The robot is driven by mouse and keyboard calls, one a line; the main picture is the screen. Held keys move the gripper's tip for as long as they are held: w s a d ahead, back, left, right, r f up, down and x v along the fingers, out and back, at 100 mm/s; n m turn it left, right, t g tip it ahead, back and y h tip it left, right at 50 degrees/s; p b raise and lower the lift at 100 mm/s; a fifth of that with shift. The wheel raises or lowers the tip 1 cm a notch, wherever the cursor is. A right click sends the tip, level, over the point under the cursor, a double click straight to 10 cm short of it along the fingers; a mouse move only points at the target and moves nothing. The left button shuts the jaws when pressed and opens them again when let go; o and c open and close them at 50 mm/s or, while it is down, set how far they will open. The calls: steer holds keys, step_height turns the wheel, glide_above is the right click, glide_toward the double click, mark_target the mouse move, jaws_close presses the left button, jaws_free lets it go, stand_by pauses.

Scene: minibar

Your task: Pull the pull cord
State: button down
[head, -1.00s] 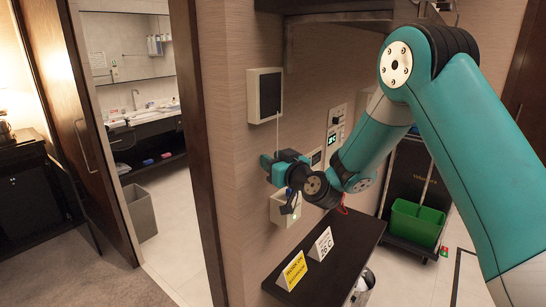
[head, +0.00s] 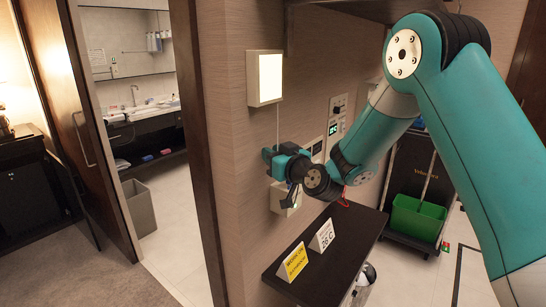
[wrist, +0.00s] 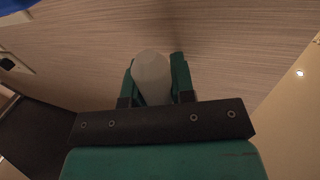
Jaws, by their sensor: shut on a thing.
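The pull cord (head: 277,124) is a thin pale line hanging from the bottom of a square wall lamp (head: 264,77), whose panel glows cream-white. My gripper (head: 271,157) is at the cord's lower end, below the lamp and close to the wall. In the wrist view a whitish rounded knob (wrist: 151,72) sits between the two green fingers, which are shut on it. In the head view the fingers hide this knob.
A white wall box (head: 281,200) is just below my gripper, and control panels (head: 334,126) are to its right. A dark shelf (head: 345,243) with a yellow sign (head: 292,262) and a white sign (head: 322,237) juts out below. A green bucket (head: 416,221) stands at right.

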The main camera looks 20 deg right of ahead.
steer(key=c, duration=1.2)
jaws_free()
steer(key=shift+s+d+f+b, duration=0.15)
steer(key=shift+s+f+b, duration=0.05)
steer(key=shift+s+b, duration=0.3)
steer(key=shift+r+b+v, duration=0.2)
steer(key=shift+b+v, duration=6.1)
steer(key=shift+v, duration=1.95)
